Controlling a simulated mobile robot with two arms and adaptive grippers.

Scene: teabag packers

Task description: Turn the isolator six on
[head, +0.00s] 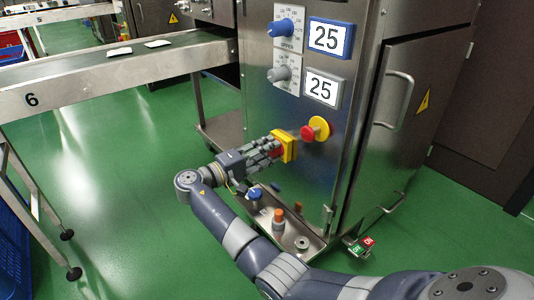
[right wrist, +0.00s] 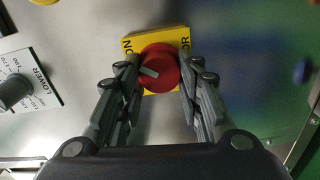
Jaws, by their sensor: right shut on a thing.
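The isolator is a red rotary knob (right wrist: 158,68) on a yellow plate (head: 289,145), on the front of the steel machine. In the right wrist view a pale mark on the knob lies at a slant. My right gripper (right wrist: 159,75) is shut on the knob, one finger on each side. In the head view the right gripper (head: 276,150) hides most of the knob. My left gripper is not in view.
A red stop button (head: 307,132) with a yellow disc sits just right of the isolator. Blue and grey dials with displays reading 25 (head: 328,38) are above. A low steel shelf (head: 268,222) holds small parts below. A conveyor marked 6 (head: 70,92) stands left; green floor lies between.

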